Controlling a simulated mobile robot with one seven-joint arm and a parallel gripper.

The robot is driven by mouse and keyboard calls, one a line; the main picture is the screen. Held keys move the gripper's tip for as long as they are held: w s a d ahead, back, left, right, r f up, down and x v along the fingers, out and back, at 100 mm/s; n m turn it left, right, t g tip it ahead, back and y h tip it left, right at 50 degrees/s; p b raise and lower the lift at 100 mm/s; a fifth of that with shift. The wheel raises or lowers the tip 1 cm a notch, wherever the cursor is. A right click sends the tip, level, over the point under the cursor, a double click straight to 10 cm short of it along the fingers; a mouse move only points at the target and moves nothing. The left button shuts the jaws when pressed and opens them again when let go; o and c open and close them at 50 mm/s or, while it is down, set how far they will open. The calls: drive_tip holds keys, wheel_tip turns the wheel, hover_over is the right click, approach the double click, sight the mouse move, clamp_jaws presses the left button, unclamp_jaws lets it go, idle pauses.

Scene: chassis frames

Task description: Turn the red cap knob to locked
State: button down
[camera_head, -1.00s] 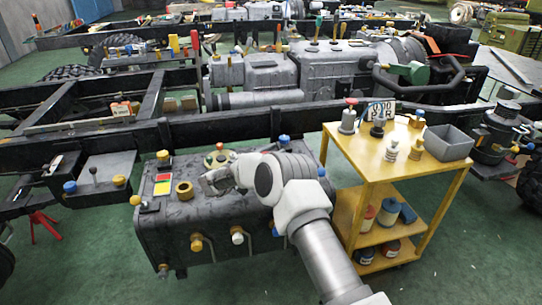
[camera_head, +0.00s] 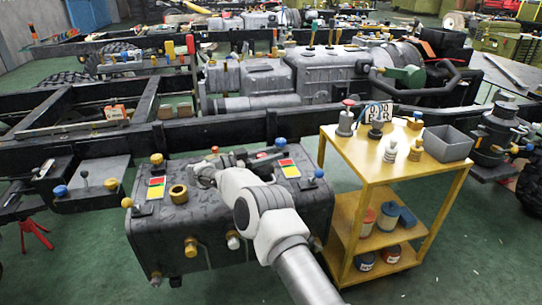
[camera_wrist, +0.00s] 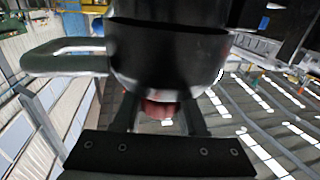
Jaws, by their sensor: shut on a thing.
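A dark box-shaped tank (camera_head: 165,228) with fittings on its top stands in the middle of the head view. My gripper (camera_head: 204,174) is at the tank's top, low beside the fittings, with the arm reaching in from the lower right. In the wrist view a red part, the red cap knob (camera_wrist: 160,108), shows between my two fingers, under a large dark cylinder (camera_wrist: 165,60) that fills the upper middle. My gripper is shut on it. Most of the knob is hidden, so I cannot tell which way it points.
Brass valves stick out in front. A yellow cart (camera_head: 352,160) with loaded shelves stands close on the right.

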drive_tip(key=shift+c, duration=2.3)
unclamp_jaws()
drive_tip(key=shift+s+a, duration=0.1)
drive_tip(key=shift+a, duration=0.05)
